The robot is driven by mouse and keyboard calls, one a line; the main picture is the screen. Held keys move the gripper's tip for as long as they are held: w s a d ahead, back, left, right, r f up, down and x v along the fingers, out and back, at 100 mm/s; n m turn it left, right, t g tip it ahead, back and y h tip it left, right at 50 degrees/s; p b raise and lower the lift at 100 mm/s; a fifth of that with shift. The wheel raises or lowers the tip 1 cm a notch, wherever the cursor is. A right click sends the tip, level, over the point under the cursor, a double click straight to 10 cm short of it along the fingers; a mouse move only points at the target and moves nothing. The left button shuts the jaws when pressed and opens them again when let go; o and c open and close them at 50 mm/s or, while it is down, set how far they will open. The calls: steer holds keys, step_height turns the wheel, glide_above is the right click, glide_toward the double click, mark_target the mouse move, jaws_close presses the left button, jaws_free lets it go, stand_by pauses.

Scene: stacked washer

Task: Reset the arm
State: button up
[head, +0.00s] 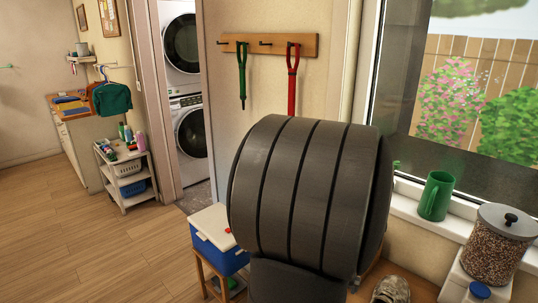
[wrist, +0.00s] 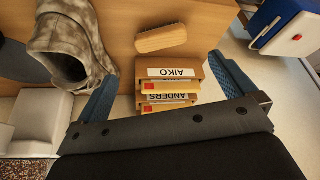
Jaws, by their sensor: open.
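My gripper (wrist: 163,68) shows in the wrist view with its two blue fingers spread wide apart. Nothing is held between them. Beyond the gap are wooden blocks or drawers with name labels, AIKO (wrist: 172,73) and ANDERS (wrist: 168,97); I cannot tell their exact form. They appear apart from the fingers. In the head view a large dark ribbed part of my own arm fills the middle and hides what is behind it. The gripper itself does not show there.
A mottled shoe (wrist: 75,40) and a wooden brush (wrist: 161,38) lie near the gripper. A blue and white cooler (head: 217,240) stands on a stool. A green mug (head: 436,196) and a filled jar (head: 497,245) are by the window. Floor (head: 90,250) at left is clear.

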steer(key=x, duration=1)
steer(key=shift+w+f, duration=0.15)
steer(key=shift+f, duration=0.2)
step_height(320, 180, up, 10)
steer(key=w+a+f+n+y, duration=0.1)
steer(key=w+a+f, duration=0.25)
steer(key=a, duration=0.25)
steer(key=w+a+f+n, duration=0.2)
steer(key=w+a, duration=0.2)
steer(key=a, duration=0.2)
steer(key=w+a+f+n+y, duration=0.1)
steer(key=w+a+f, duration=0.15)
steer(key=a, duration=0.35)
steer(key=w+d+r+m, duration=0.1)
steer(key=w+d+r, duration=0.2)
steer(key=d+r, duration=0.3)
steer(key=shift+w+d+r+h, duration=0.15)
steer(key=shift+w+d+h, duration=0.25)
steer(key=shift+d, duration=0.65)
